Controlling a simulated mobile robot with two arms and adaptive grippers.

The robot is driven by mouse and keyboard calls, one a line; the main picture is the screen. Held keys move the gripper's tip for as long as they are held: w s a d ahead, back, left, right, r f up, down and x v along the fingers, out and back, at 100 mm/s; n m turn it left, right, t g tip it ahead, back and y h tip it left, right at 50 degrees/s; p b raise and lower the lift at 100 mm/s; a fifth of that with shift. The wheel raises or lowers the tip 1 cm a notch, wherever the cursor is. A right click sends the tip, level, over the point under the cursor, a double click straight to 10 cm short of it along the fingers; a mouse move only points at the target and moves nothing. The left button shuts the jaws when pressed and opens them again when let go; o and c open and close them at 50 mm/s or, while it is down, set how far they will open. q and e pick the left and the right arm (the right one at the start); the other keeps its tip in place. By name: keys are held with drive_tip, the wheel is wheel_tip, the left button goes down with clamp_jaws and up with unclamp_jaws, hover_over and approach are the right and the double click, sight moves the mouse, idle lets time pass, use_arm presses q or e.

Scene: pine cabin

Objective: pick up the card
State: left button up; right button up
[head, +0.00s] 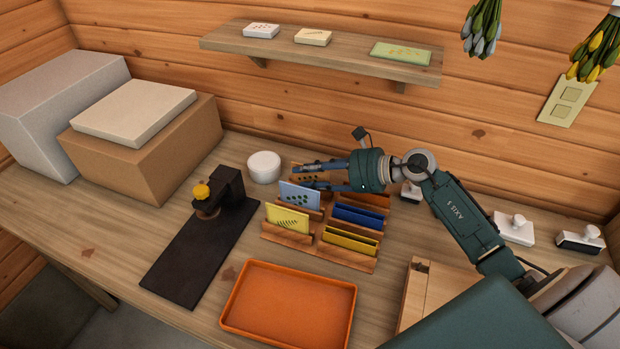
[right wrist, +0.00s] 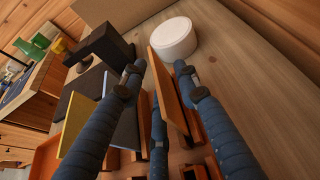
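A wooden card rack (head: 358,262) stands on the bench, with cards and envelopes in its slots. A yellow card with a leaf print (head: 288,218) is in the front left slot and a light blue dotted card (head: 299,195) behind it. My right gripper (head: 303,176) reaches in from the right over the back left slot. In the right wrist view its fingers (right wrist: 156,75) are spread, with an orange-brown card (right wrist: 167,92) standing between them. I cannot tell whether any finger touches it. The light blue card (right wrist: 125,128) is partly hidden by a finger. My left gripper is not in view.
An orange tray (head: 288,308) lies in front of the rack. A black press (head: 190,250) stands left, a white round tub (head: 264,167) behind. White-based stamps (head: 514,230) stand at right. A shelf (head: 330,52) hangs above.

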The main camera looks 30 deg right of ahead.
clamp_jaws()
